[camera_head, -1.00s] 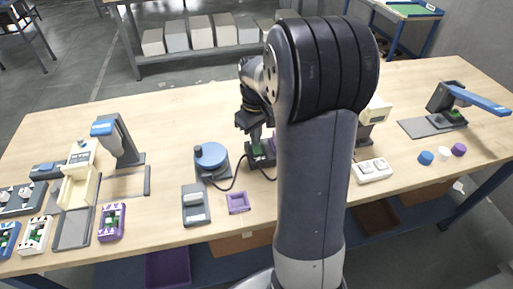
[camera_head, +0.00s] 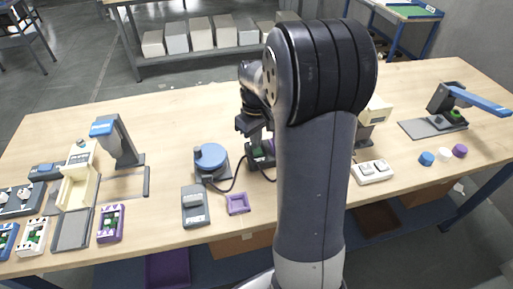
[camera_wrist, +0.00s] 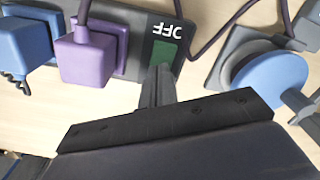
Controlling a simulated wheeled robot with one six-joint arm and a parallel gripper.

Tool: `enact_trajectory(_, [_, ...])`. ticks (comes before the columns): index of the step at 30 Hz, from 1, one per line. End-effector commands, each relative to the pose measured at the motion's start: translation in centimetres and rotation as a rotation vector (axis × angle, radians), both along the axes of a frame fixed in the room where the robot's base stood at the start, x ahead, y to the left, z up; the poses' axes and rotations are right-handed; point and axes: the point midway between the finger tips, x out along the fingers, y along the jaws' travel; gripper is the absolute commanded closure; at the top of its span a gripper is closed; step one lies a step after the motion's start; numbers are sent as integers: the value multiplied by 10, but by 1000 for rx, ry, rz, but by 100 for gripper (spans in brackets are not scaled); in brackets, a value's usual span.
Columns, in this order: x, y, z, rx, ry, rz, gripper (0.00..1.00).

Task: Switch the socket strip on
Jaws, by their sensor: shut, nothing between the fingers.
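The dark socket strip (camera_wrist: 135,45) runs across the top of the wrist view. A purple plug (camera_wrist: 88,55) and a blue plug (camera_wrist: 24,42) sit in it. At its right end is a green switch (camera_wrist: 163,55) beside upside-down white lettering that appears to read OFF. My gripper (camera_wrist: 160,72) is shut and empty, with its fingertips over the near part of the switch; I cannot tell whether they touch it. In the head view the strip (camera_head: 262,161) is mostly hidden behind my arm and gripper.
A round blue-topped device (camera_wrist: 270,80) stands right of the strip, with a dark cable between. In the head view, a grey device (camera_head: 196,205) and a purple tray (camera_head: 237,204) lie nearer the front edge. A white two-rocker switch box (camera_head: 372,171) is right of my arm.

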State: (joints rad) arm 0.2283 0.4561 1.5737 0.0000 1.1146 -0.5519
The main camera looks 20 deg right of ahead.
Motion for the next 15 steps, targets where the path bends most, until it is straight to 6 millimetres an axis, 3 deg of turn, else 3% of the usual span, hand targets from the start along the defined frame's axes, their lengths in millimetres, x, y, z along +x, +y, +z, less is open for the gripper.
enact_trajectory(15, [1,0,45,0,-2,0,100])
